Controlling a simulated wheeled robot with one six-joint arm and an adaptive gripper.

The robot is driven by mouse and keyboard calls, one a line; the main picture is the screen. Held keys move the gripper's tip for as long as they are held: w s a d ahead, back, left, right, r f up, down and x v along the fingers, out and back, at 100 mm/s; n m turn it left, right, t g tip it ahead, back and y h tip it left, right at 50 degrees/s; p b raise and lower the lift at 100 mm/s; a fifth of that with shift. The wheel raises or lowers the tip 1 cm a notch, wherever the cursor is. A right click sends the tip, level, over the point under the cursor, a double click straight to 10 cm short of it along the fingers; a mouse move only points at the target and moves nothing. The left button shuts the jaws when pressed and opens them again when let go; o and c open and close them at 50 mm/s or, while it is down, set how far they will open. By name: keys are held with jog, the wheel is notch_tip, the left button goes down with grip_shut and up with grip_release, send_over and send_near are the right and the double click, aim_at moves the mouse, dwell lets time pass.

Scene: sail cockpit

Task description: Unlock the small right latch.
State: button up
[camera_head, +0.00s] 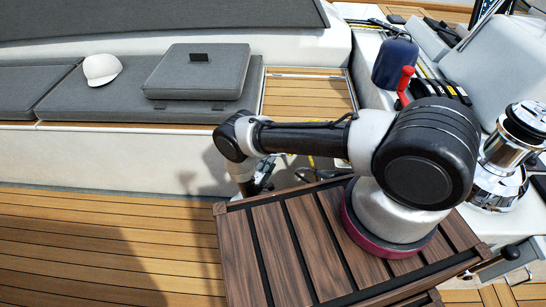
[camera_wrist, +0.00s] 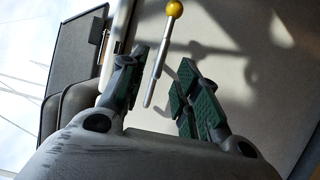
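In the wrist view a thin metal rod with a yellow ball end (camera_wrist: 162,58) stands out against a pale panel. It may be the small right latch; I cannot tell for sure. My gripper (camera_wrist: 164,65) is open, with green pads on both fingers. The rod's lower end appears between the fingers, nearer the left one; I cannot tell whether it touches. In the head view my gripper (camera_head: 258,184) points down beside the pale bench front, partly hidden by my arm. The rod is not clearly visible there.
Grey cushions (camera_head: 198,70) and a white cap (camera_head: 101,68) lie on the bench (camera_head: 110,150). A slatted wooden table (camera_head: 275,250) is under my arm. A red handle (camera_head: 404,85) and a chrome winch (camera_head: 500,165) stand at right. The teak floor (camera_head: 90,250) at left is clear.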

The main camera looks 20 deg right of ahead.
jog(key=v, duration=0.5)
jog(key=shift+s+a, duration=0.25)
jog(key=shift+s, duration=0.05)
